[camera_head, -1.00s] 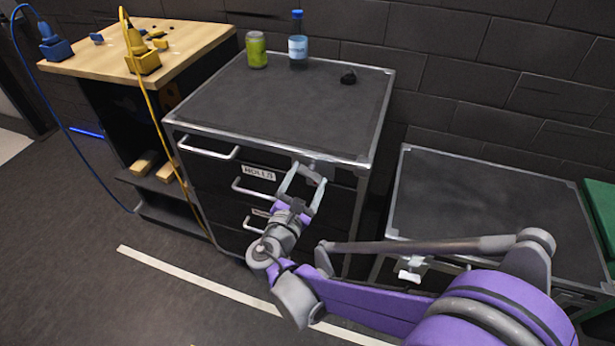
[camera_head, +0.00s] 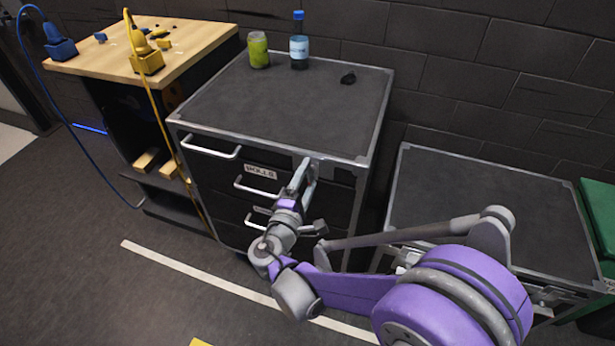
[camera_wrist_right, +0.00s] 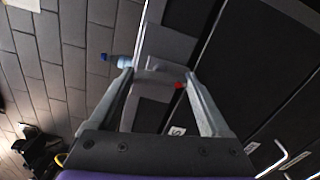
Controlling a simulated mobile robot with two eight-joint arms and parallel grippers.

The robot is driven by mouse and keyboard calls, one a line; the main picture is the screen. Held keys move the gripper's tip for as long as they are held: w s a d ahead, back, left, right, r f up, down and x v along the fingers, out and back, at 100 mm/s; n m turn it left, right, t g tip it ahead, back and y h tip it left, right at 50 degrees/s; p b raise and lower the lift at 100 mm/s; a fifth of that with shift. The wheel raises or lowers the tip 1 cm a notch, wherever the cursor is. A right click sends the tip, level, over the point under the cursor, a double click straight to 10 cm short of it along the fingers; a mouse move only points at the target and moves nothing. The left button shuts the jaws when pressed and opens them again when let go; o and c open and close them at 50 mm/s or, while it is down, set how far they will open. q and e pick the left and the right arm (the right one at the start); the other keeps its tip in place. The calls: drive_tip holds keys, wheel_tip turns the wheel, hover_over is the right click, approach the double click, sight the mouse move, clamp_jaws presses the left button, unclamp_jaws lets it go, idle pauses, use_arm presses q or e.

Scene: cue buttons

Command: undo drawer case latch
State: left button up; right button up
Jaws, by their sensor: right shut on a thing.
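The drawer case (camera_head: 290,105) is a dark cabinet with metal edges, white bar handles and a label on its front. My right gripper (camera_head: 303,175) is at the upper right of its front, just below the top edge. In the right wrist view, my right gripper (camera_wrist_right: 158,76) has its two fingers on either side of a grey latch (camera_wrist_right: 160,84) with a small red part, and is shut on it. In the head view the fingers largely hide the latch. The drawers look closed. My left gripper is not in view.
A wooden-topped bench (camera_head: 190,42) with blue and yellow cabled items is at left. A lower case (camera_head: 480,195) stands at right.

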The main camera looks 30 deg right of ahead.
drive_tip(key=shift+m, duration=1.1)
drive_tip(key=o, duration=1.2)
drive_tip(key=v, duration=1)
drive_tip(key=shift+s+a+p, duration=0.25)
drive_tip(key=shift+s+p, duration=0.1)
drive_tip(key=shift+p, duration=0.05)
